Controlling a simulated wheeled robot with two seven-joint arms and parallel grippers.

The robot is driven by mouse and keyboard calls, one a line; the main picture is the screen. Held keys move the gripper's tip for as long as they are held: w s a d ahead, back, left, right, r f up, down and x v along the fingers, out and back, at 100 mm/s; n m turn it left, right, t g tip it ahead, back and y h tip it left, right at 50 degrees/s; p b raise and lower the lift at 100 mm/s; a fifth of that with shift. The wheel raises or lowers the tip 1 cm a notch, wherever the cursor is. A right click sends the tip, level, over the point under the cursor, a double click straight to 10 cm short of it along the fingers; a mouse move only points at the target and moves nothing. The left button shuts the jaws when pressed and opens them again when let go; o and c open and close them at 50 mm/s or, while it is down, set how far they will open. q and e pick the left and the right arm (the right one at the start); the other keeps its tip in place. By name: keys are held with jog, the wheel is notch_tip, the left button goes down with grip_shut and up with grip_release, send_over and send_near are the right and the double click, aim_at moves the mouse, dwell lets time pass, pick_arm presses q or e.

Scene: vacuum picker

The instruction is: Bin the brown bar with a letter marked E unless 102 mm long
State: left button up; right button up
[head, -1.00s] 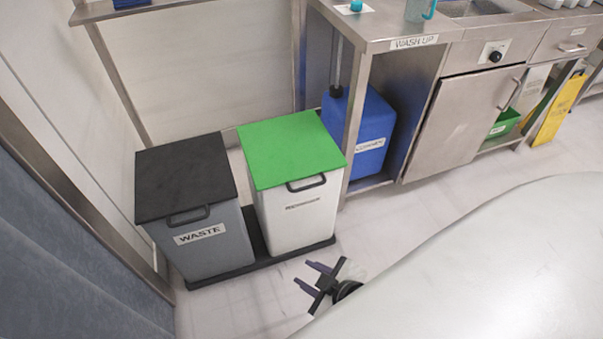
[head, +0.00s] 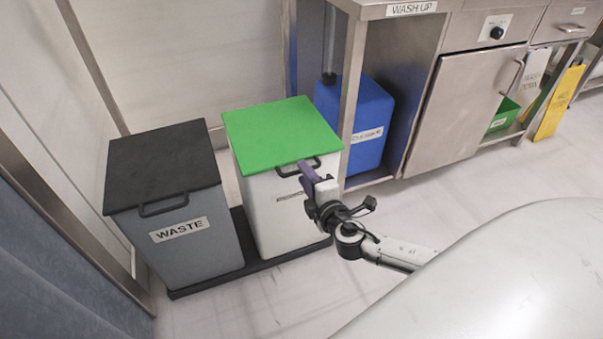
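No brown bar shows in the head view. A grey bin (head: 195,255) labelled WASTE has a shut black lid (head: 163,165) with a dark handle on its front. Beside it, a white bin (head: 285,220) has a shut green lid (head: 280,132) with a dark handle (head: 298,168); its front label is too small to read. My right gripper (head: 306,172) is at the front of the white bin, by the green lid's handle. Its purple fingers overlap in this view, and I cannot tell whether they touch the handle. My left gripper is out of view.
Both bins stand on a dark base plate (head: 262,262). A blue container (head: 372,105) sits under the steel WASH UP counter (head: 395,20) to the right. A yellow panel (head: 556,105) leans farther right. A blue-grey surface (head: 50,270) bounds the left; open floor lies in front of the bins.

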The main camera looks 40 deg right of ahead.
jog(key=shift+x, duration=1.1)
jog(key=shift+w+f, duration=0.1)
jog(key=shift+w, duration=0.2)
grip_shut()
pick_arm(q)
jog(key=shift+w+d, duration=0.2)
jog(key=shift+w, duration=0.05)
pick_arm(e)
jog(key=shift+s+f, duration=0.1)
